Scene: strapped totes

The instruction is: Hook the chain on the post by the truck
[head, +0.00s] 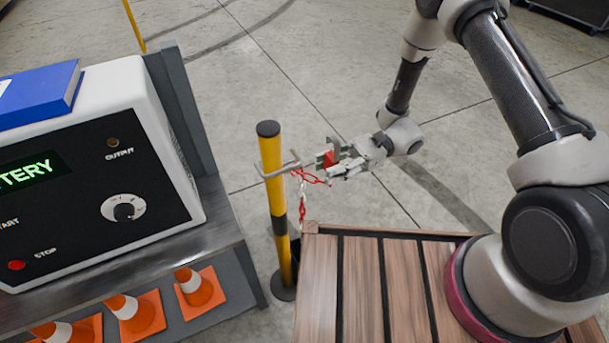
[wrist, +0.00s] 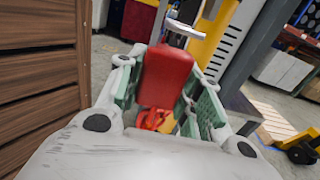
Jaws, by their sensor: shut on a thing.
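A yellow post (head: 275,205) with a black cap and a black band stands upright left of my gripper. A grey metal hook (head: 276,170) sticks out near its top. My gripper (head: 334,161) is shut on a red block-like end piece of the chain, just right of the hook. The red and white chain (head: 303,200) hangs down between post and gripper. In the wrist view the red end piece (wrist: 167,76) fills the jaws, with a red link below it. The post (wrist: 212,42) and hook (wrist: 183,29) show just beyond. Whether the chain touches the hook is unclear.
A slatted wooden surface (head: 320,285) lies below my arm. A white and black battery unit (head: 150,170) stands on a grey bench at the left, with orange cones (head: 200,288) below. A yellow pallet truck (wrist: 300,148) shows at the right in the wrist view.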

